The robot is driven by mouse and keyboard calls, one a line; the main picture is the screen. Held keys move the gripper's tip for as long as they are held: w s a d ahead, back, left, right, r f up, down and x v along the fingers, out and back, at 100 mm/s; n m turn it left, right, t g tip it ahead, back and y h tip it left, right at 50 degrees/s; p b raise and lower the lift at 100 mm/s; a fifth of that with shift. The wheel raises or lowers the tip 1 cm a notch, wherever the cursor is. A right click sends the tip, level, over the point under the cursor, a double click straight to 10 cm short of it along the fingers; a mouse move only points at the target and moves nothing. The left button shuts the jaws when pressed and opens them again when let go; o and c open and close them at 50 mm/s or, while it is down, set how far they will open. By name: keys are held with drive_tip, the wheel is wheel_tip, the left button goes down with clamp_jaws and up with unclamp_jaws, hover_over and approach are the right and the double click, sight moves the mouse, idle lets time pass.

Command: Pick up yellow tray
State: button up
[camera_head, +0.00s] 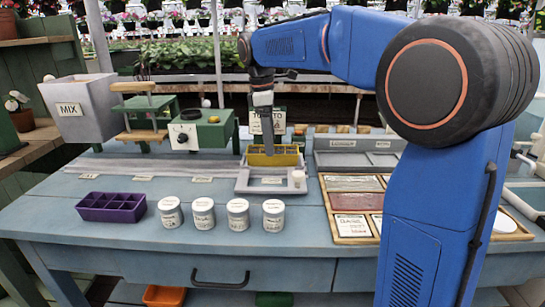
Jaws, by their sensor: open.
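The yellow tray (273,160) is a small tray with compartments. It sits on the grey stand (270,185) at the middle of the blue table. My gripper (267,138) comes down from above, and its lower end is over the yellow tray's middle. The gripper is open. Its fingertips are small and dark here, and I cannot tell whether they touch the tray or straddle one of its walls.
A purple tray (112,207) lies at the table's front left, beside several white labelled jars (238,214). A green machine (200,133) and a grey MIX bin (82,108) stand behind, left. A wooden seed-packet case (352,197) lies right. Bare tabletop shows in front.

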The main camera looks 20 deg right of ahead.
sight(285, 156)
drive_tip(key=shift+d+f, duration=0.25)
drive_tip(key=shift+f, duration=0.9)
drive_tip(key=shift+d+f, duration=0.2)
drive_tip(key=shift+f, duration=0.95)
drive_tip(key=shift+c, duration=0.7)
drive_tip(key=c, duration=1.3)
